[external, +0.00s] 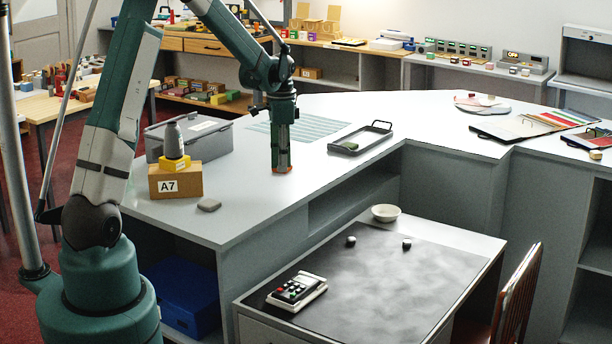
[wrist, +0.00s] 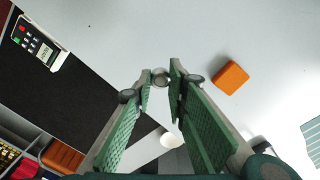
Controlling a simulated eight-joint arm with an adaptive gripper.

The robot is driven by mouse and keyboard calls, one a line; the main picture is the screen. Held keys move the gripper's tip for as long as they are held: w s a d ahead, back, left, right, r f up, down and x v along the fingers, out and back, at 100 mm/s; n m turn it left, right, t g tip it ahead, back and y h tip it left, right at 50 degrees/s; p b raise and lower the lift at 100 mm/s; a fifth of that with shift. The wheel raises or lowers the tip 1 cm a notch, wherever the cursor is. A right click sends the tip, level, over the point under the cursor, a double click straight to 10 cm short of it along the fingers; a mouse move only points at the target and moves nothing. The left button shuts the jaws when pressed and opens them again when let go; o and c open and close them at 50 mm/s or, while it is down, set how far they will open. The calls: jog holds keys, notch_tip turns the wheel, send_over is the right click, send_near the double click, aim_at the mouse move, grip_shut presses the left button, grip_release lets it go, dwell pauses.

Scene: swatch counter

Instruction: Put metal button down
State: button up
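My gripper (wrist: 161,76) points down over the grey counter, its fingertips close together on a small round grey piece, which looks like the metal button (wrist: 161,79). In the external view my gripper (external: 283,168) is low over the counter's middle, and the button cannot be made out there. An orange block (wrist: 230,77) lies on the counter just right of the fingertips in the wrist view. In the external view only a bit of orange (external: 284,171) shows at the gripper's lower end. The gap between the button and the counter cannot be judged.
A grey bin (external: 190,140), a box marked A7 (external: 176,183) and a grey stone-like piece (external: 209,205) are left. A lower desk (external: 390,285) is in front.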

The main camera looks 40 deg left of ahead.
jog(key=s+a+r+n+p, duration=0.1)
jog(key=s+a+r+n, duration=0.1)
jog(key=a, duration=0.8)
jog(key=s+a+r+n+p, duration=0.2)
jog(key=s+a+r, duration=0.1)
jog(key=a, duration=0.7)
jog(key=shift+s+a, duration=0.15)
jog(key=shift+s, duration=0.75)
jog(key=shift+f, duration=0.15)
send_over(220, 180)
jog(key=shift+w+a+f, duration=0.1)
jog(key=shift+f, duration=1.45)
jog(key=shift+w+a+f, duration=0.1)
jog(key=shift+f, duration=1.4)
jog(key=shift+f, duration=0.15)
jog(key=shift+f, duration=1.7)
jog(key=shift+f, duration=0.15)
jog(key=o, duration=0.7)
jog(key=shift+c, duration=0.2)
